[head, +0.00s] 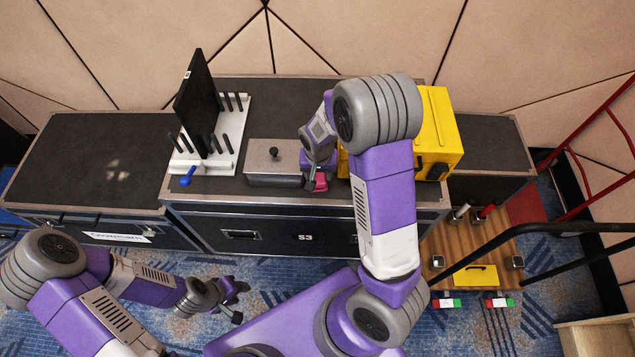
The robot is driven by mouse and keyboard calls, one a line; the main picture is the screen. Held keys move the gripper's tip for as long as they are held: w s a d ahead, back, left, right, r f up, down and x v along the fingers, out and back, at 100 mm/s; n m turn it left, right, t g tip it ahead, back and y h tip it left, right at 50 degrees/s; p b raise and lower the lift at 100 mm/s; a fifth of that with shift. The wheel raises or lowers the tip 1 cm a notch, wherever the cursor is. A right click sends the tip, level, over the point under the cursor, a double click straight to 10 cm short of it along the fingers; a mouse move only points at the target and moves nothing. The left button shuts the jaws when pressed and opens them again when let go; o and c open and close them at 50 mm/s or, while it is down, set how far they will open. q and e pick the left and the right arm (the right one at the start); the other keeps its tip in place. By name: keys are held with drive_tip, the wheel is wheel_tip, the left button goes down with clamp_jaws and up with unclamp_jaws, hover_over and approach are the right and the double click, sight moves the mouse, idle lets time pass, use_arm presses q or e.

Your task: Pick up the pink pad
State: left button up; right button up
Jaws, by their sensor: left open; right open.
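The pink pad (320,182) shows as a small pink patch on top of the black flight case, at its front edge, just right of a grey metal box (274,163). My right gripper (315,172) is right at the pad and hides most of it. Its jaws are open, but I cannot tell whether the pad lies between them. My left gripper (238,295) is open and empty, low in front of the cases, above the blue carpet.
A white rack (222,150) with black pegs holds an upright black panel (196,100), with a blue-handled tool (187,178) in front. A yellow case (438,130) stands to the right, partly behind my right arm. A wooden cart (465,245) and red ladder (590,150) are further right.

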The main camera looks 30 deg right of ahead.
sight(318, 181)
wheel_tip(318, 181, down, 5)
drive_tip(key=shift+r+b, duration=0.1)
drive_tip(key=shift+b, duration=0.7)
drive_tip(key=c, duration=0.8)
wheel_tip(318, 181, up, 10)
drive_tip(key=p, duration=0.3)
drive_tip(key=shift+r, duration=0.1)
